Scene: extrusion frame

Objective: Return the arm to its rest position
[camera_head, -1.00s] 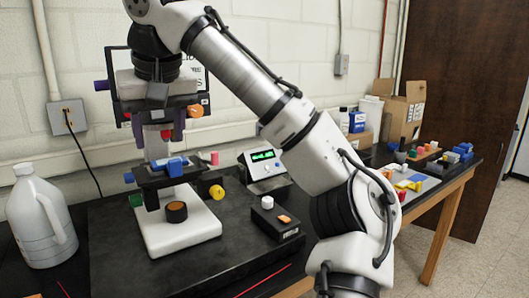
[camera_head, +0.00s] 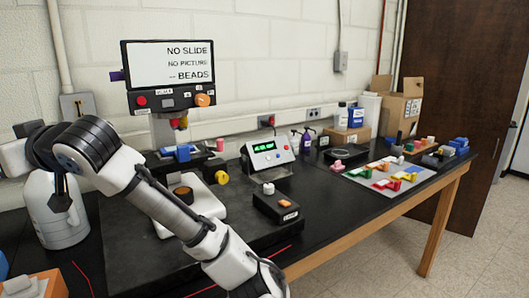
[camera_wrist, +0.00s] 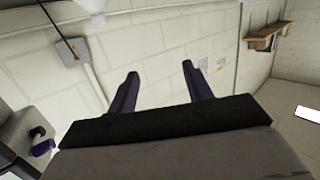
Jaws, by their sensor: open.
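My gripper (camera_wrist: 158,84) shows in the wrist view with two dark purple fingers spread apart and nothing between them. Beyond the fingers is the pale block wall. In the head view my arm (camera_head: 165,205) rises from the bottom middle to the upper left and bends at a dark joint. Its far end is at the left edge, in front of the white jug; the fingertips cannot be made out there. The microscope (camera_head: 163,128) stands behind the arm, its screen (camera_head: 186,64) reading "NO SLIDE NO PICTURE -- BEADS".
The white jug (camera_head: 55,232) is close to the arm. A box with a green display (camera_head: 267,152) and a small black control box (camera_head: 277,205) sit right of the microscope. A grey mat (camera_head: 405,192) with coloured pieces lies farther right. A wall shelf (camera_wrist: 267,38) shows in the wrist view.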

